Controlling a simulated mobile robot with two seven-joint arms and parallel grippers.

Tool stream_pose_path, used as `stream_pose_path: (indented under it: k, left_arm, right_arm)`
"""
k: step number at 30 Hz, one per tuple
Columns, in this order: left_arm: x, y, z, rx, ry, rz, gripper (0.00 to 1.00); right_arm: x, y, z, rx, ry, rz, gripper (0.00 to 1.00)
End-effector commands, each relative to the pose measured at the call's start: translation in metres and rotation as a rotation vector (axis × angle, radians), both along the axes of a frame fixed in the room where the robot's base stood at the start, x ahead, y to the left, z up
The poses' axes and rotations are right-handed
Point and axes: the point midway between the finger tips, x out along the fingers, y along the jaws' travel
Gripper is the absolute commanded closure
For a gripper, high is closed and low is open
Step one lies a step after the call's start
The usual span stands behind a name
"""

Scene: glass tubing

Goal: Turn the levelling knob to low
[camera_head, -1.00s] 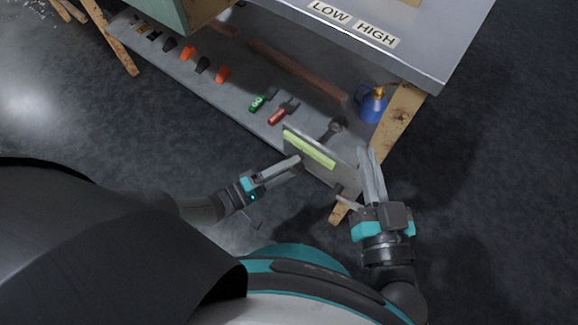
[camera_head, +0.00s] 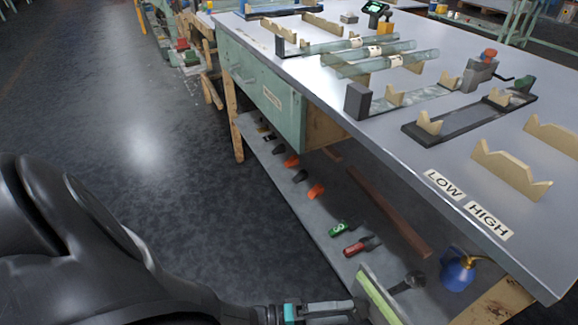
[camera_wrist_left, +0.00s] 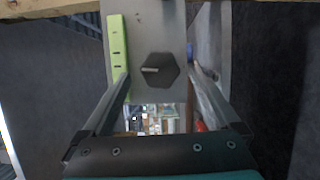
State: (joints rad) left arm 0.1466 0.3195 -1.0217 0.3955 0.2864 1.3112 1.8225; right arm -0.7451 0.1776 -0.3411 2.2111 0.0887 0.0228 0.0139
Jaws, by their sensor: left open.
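The levelling knob (camera_wrist_left: 158,70) is a dark six-sided knob on a grey metal plate (camera_wrist_left: 160,27) in the left wrist view. A pale line on it points left. My left gripper (camera_wrist_left: 160,78) is open, with one finger to each side of the knob in the picture; I cannot tell how far the tips are from it, and no contact shows. My right gripper is out of view.
LOW (camera_head: 444,184) and HIGH (camera_head: 488,220) labels lie on the grey tabletop (camera_head: 330,110), which holds glass tubes (camera_head: 375,60) and wooden supports. Open floor lies left of the bench.

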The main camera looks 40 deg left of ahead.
Motion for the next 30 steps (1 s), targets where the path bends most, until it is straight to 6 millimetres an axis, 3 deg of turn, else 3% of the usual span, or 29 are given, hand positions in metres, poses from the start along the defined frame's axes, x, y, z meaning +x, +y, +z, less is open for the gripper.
stream_pose_path:
  k: [12, 30]
  left_arm:
    - [-0.074, 0.068, -0.002, 0.001, 0.001, 0.003, 0.04]
    - [-0.089, 0.081, 0.0, -0.001, 0.001, 0.0, 0.04]
  right_arm:
    - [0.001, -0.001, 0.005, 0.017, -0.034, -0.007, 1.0]
    - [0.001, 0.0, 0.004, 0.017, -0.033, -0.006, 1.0]
